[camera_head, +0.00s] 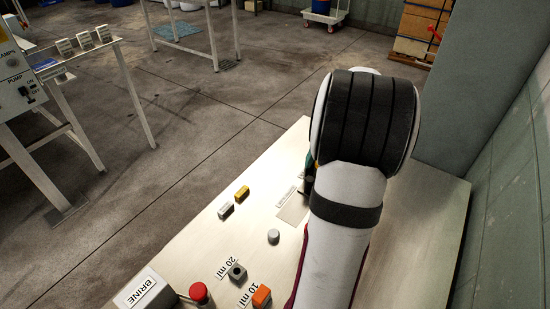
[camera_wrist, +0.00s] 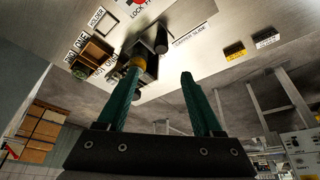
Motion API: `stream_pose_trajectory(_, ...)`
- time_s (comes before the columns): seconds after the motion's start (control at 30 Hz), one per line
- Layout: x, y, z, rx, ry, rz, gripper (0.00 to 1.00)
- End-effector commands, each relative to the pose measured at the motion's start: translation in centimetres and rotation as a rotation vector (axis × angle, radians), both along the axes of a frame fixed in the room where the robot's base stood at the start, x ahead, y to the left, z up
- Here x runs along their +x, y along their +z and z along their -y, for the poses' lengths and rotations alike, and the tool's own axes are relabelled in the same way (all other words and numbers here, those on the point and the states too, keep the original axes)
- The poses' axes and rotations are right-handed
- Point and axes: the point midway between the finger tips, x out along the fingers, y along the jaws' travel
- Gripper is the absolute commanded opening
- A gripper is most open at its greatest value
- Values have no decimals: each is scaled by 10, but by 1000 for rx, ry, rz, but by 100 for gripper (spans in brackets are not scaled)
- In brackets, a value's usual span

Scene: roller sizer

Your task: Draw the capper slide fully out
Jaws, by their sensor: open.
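In the wrist view a label reading "CAPPER SLIDE" (camera_wrist: 190,35) lies on the pale panel. Beside it is a dark grey block (camera_wrist: 150,70) with a black cylindrical knob (camera_wrist: 161,40), which looks like the capper slide. My gripper (camera_wrist: 161,72) is open, with two green fingers. The left fingertip overlaps the block and a yellow ring near it; I cannot tell whether they touch. In the head view my arm hides most of the slide and the gripper.
A wall bounds the right.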

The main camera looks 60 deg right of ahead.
Motion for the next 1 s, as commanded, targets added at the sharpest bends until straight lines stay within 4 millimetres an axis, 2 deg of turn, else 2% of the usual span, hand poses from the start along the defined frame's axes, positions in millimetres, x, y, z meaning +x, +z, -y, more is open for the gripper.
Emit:
stream_pose_trajectory(0.13, 7, -22, 4, 7, 2, -2, 68)
stream_pose_trajectory(0.4, 28, -96, 25, 7, 2, -2, 68)
stream_pose_trajectory(0.53, 36, -122, 33, 7, 1, -1, 68)
stream_pose_trajectory(0.73, 43, -142, 39, 5, 2, -1, 68)
stream_pose_trajectory(1.0, 43, -144, 40, 4, 1, 0, 68)
